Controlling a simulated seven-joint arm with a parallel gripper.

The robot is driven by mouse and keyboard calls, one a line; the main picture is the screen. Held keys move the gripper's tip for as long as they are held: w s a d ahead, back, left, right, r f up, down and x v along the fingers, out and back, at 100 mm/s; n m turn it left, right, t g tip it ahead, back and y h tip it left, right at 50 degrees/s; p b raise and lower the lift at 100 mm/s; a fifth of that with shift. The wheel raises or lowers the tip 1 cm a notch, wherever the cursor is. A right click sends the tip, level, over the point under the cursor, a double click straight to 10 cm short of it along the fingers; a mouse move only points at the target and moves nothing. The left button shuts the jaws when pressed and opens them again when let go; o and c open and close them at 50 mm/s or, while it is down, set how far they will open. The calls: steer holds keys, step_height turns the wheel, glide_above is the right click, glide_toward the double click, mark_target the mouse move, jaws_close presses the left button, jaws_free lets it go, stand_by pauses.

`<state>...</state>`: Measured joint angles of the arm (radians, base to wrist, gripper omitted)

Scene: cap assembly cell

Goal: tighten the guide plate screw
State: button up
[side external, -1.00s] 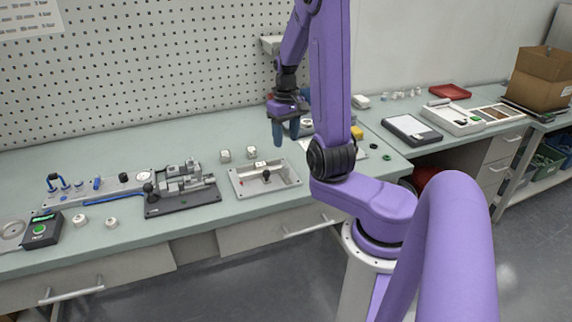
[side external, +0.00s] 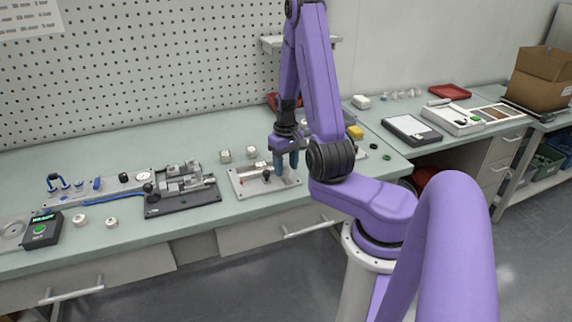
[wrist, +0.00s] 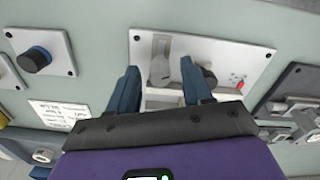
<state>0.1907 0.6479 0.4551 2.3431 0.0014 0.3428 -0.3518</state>
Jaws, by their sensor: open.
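A light grey plate fixture (side external: 240,188) lies on the bench in the side view, with a black knob (side external: 267,175) standing on it. In the wrist view the same plate (wrist: 225,52) carries a grey lever-like part (wrist: 160,62) and the black knob (wrist: 208,76). I cannot tell which part is the guide plate screw. My gripper (side external: 286,165) points down low over the plate's right part, apart from the knob in the side view. In the wrist view its blue fingers (wrist: 158,72) are spread and nothing shows held between them. The right finger partly covers the plate near the knob.
A dark clamp fixture (side external: 180,202) sits left of the plate. Small white blocks (side external: 225,156) stand behind it. In the wrist view a plate with a blue-ringed knob (wrist: 35,60) and a printed label (wrist: 58,114) lie to the left. Bare bench lies between the plates.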

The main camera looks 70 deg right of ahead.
jaws_close()
